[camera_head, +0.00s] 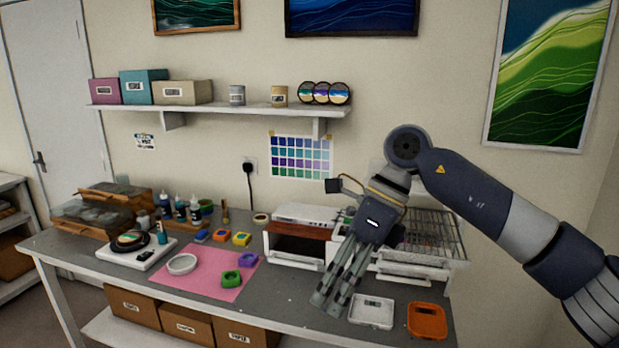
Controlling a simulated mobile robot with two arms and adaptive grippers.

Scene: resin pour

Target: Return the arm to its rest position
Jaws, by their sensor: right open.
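My right arm comes in from the right edge and bends down at the elbow over the right part of the workbench. My right gripper (331,300) is open and points down, its fingers in front of the small oven and near the bench's front edge. I see nothing between its fingers. My left gripper does not show in this view.
The grey workbench (215,308) holds a pink mat (205,284) with a white ring dish (182,264) and small moulds. A white tray (371,311) and an orange tray (427,321) lie right of the gripper. A wire rack (428,228) stands behind. A wall shelf (220,108) hangs above.

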